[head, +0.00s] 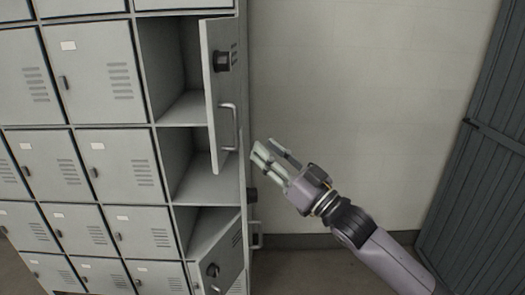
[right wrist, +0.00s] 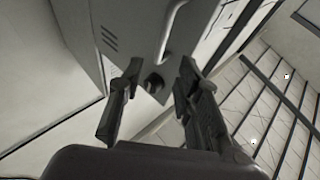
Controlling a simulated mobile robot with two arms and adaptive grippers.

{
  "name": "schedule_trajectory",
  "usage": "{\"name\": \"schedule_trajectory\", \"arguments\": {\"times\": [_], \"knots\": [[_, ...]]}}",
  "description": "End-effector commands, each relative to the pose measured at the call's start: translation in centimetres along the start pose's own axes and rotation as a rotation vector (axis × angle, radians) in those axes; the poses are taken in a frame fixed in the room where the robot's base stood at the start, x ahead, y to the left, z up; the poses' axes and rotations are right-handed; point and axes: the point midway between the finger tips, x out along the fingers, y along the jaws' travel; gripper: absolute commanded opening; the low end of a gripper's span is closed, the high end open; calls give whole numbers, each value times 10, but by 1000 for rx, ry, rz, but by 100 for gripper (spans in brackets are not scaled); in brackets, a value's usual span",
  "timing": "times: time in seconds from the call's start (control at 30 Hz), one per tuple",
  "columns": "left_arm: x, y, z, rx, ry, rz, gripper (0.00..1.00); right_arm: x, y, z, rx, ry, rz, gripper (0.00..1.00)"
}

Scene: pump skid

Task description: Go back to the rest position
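My right gripper (head: 268,152) is in front of the pale wall, just right of the open upper locker door (head: 213,120). Its fingers point up and to the left. In the right wrist view the two fingers of the gripper (right wrist: 160,72) stand apart with nothing held between them. A grey door with a bar handle (right wrist: 173,30) and a dark round knob (right wrist: 153,83) shows beyond the fingertips. No contact with it is clear. My left gripper is in neither view.
A grey locker bank (head: 90,75) fills the left. A lower locker door (head: 222,255) also stands open. Another knob (head: 252,195) and handle (head: 256,236) stick out at the locker's right edge. The wall (head: 370,90) is bare; a dark slatted panel (head: 490,170) stands right.

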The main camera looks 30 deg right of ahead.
Motion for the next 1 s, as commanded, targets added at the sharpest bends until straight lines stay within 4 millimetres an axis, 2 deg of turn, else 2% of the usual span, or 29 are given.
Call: {"name": "schedule_trajectory", "arguments": {"times": [0.27,0.37,0.47,0.57,0.7,0.87,1.0], "knots": [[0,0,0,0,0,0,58,0,2,4,1,-6,6,32],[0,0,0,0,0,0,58,-3,15,25,2,-40,40,32],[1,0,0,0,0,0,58,-11,41,71,5,-117,108,32],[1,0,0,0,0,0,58,-31,70,137,5,-231,192,32],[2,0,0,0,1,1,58,-74,95,234,4,-409,288,32],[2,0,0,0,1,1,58,-140,101,338,3,-622,362,32],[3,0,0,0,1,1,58,-209,88,420,2,-813,395,32]]}}
